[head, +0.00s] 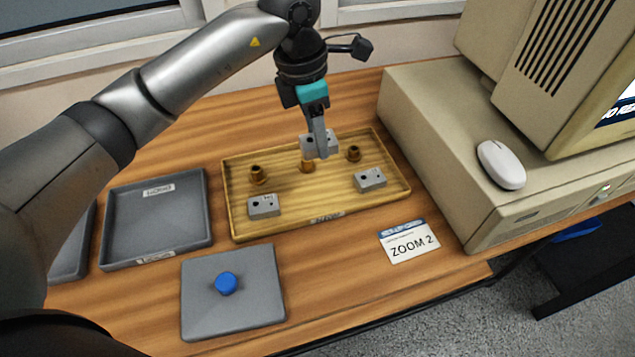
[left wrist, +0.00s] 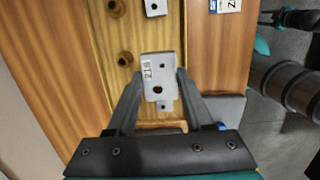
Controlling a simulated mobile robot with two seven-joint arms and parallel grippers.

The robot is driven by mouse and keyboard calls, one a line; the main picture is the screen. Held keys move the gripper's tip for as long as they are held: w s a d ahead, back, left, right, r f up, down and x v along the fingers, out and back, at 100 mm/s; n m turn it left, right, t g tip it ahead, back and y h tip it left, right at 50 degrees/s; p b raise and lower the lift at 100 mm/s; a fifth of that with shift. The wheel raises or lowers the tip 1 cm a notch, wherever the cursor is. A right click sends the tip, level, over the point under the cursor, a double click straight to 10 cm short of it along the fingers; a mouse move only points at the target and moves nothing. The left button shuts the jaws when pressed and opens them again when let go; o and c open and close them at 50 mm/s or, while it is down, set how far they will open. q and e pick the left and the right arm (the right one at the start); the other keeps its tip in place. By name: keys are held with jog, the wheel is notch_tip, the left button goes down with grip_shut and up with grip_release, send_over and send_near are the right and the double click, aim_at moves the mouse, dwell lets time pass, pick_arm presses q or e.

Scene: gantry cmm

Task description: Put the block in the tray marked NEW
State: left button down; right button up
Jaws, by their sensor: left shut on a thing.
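My left gripper (head: 318,140) is shut on a grey block (head: 308,145) with holes, over the back middle of the wooden tray (head: 290,224). In the left wrist view, the block (left wrist: 152,90) sits between the two fingers and bears a small white label. I cannot tell if it touches the tray. Two similar blocks, one at left (head: 264,206) and one at right (head: 370,180), lie in the wooden tray. A grey tray (head: 152,222) with white labels stands empty to the left. Another grey tray (head: 72,258) is mostly hidden behind my arm. The tray labels are too small to read.
Several brown pegs stand in the wooden tray. A grey lid-like plate (head: 232,300) with a blue knob lies in front, beside a ZOOM 2 card (head: 409,242). A beige computer (head: 430,130) with a mouse (head: 501,165) blocks the right.

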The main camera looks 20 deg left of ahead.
pick_arm(q)
notch_tip(320, 180, down, 3)
jog(key=shift+f+b, duration=0.15)
jog(key=shift+b, duration=0.15)
notch_tip(320, 180, down, 2)
jog(key=b, duration=0.2)
send_over(320, 196)
jog(key=f, duration=0.4)
jog(key=shift+s+a+f, duration=0.1)
jog(key=shift+s+a, duration=0.05)
jog(key=shift+a, duration=0.1)
jog(key=shift+f, duration=1.85)
jog(key=shift+f+b, duration=0.3)
jog(key=shift+f, duration=0.1)
pick_arm(e)
jog(key=w+a, duration=0.2)
jog(key=w, duration=0.5)
jog(key=shift+w+a+r, duration=0.25)
jog(key=shift+w+r, duration=0.05)
jog(key=shift+r, duration=0.1)
pick_arm(q)
jog(key=shift+f, duration=0.1)
pick_arm(e)
jog(key=shift+w, duration=0.1)
